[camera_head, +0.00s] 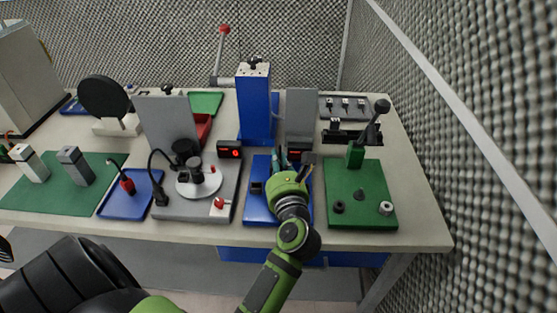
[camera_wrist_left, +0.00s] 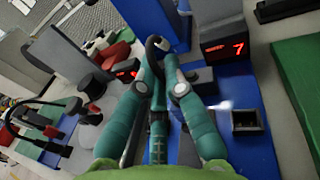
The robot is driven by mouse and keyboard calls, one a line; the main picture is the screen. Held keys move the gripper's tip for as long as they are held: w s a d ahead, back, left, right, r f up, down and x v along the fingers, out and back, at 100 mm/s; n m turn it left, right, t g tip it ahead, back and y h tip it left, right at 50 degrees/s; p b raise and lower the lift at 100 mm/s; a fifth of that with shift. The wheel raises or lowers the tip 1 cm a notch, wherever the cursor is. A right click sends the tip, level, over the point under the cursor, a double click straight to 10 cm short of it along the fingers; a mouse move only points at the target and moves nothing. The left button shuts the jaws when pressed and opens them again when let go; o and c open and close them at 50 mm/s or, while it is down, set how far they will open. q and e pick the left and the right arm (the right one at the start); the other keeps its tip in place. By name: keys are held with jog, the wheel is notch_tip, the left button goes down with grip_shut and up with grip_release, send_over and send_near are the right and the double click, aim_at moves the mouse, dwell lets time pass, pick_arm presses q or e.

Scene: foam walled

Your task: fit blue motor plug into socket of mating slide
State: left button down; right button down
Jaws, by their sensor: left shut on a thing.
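My left gripper (camera_head: 281,156) is over the blue base plate (camera_head: 262,213) of the slide. In the left wrist view its two teal fingers (camera_wrist_left: 161,75) are closed together, with a curved black cable (camera_wrist_left: 157,41) at their tips. The motor plug is taken to be between the fingers, but its body and colour are hidden. A dark square socket (camera_wrist_left: 245,121) opens in the blue plate, right of the fingers and apart from them. A grey block (camera_wrist_left: 200,78) lies just beyond the right finger. My right gripper is not in view.
A blue tower (camera_head: 255,105) stands behind the plate. A display (camera_wrist_left: 224,48) reading 7 stands behind the socket. A grey fixture with a round disc (camera_head: 199,184) is to the left, and a green plate with pegs (camera_head: 362,180) to the right. A red plug (camera_head: 127,185) lies in a blue tray.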

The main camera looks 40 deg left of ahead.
pick_arm(q)
jog(key=shift+f, duration=0.15)
jog(key=c, duration=1.3)
grip_release()
jog(key=shift+o, duration=0.2)
